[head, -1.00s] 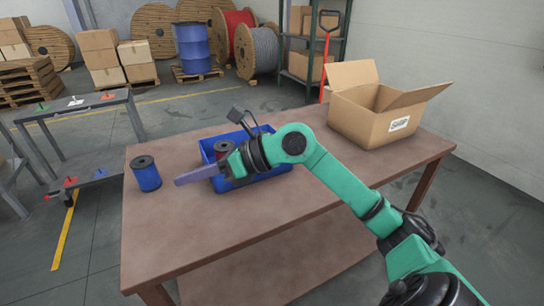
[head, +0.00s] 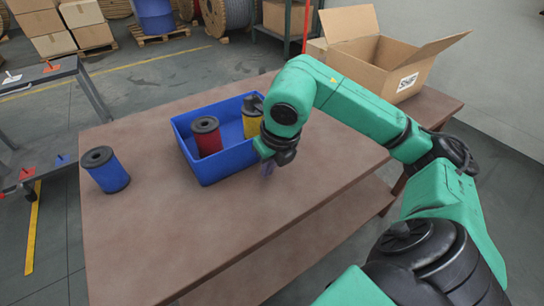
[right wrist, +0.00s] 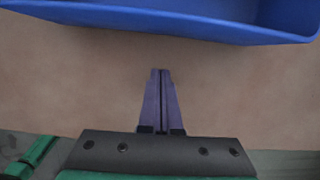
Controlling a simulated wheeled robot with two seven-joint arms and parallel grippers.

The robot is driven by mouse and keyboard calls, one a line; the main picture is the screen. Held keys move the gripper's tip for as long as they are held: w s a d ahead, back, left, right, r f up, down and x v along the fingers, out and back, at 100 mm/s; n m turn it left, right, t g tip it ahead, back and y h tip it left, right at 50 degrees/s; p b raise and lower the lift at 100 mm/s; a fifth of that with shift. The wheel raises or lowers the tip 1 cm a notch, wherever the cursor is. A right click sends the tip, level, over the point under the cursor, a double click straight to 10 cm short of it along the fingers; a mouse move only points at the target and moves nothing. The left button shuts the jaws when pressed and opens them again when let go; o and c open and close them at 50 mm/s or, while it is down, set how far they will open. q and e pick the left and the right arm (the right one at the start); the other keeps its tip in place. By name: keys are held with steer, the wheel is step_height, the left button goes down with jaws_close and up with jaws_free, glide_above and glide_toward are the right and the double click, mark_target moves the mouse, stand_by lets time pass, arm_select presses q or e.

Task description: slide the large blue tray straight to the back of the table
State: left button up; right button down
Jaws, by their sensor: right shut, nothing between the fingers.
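The large blue tray (head: 228,166) sits on the brown table (head: 150,235), left of my arm in the head view. A red spool (head: 208,140) and a yellow spool (head: 251,122) stand upright in it. My right gripper (head: 267,170) is low beside the tray's near right corner, fingers pointing down, partly hidden by my wrist. In the right wrist view its purple fingers (right wrist: 161,74) are shut and empty. The tray's near wall (right wrist: 180,22) crosses the top of that view, with a gap of bare table between. My left gripper is not in view.
A blue spool (head: 106,170) stands on the table left of the tray. An open cardboard box (head: 385,68) stands at the table's right end. A strip of table behind the tray is bare. A grey side table (head: 45,85) stands at the left.

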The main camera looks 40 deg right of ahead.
steer(key=w+p, duration=0.1)
steer(key=w, duration=0.2)
steer(key=shift+w+r+p, duration=0.15)
steer(key=shift+w+p, duration=0.2)
steer(key=shift+w, duration=0.2)
